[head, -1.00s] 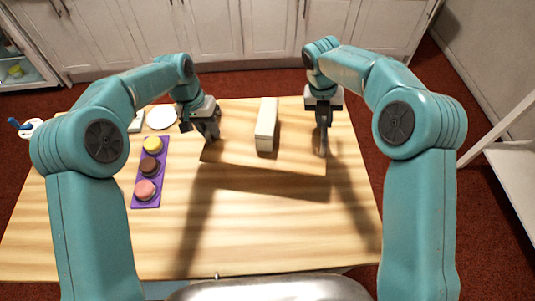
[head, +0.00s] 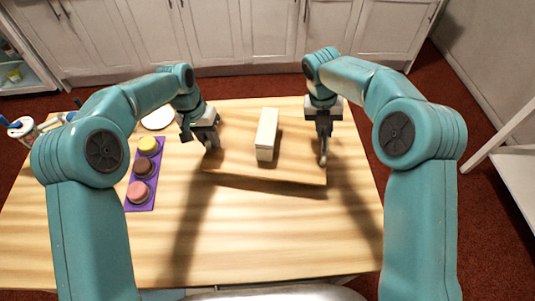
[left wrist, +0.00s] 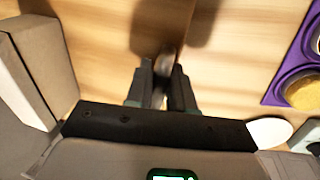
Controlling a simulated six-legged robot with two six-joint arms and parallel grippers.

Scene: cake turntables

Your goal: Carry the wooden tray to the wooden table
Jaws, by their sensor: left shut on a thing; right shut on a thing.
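The wooden tray (head: 228,160) is a flat board, close in colour to the wooden table (head: 250,235). It is over the table's far middle, with a dark shadow along its front edge; it looks slightly raised. A long white box (head: 266,135) lies on it. My left gripper (head: 212,142) is shut on the tray's left side, and my right gripper (head: 323,152) is shut on its right side. In the left wrist view, the left gripper's fingers (left wrist: 163,75) are close together on a small part; the white box (left wrist: 35,60) is at the left.
A purple holder (head: 141,195) with three round cakes is left of the tray, near my left arm. A white plate (head: 158,119) is behind it. A rack with blue-tipped tools (head: 22,127) is at the far left. The table's front is clear. White cabinets (head: 240,35) stand behind.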

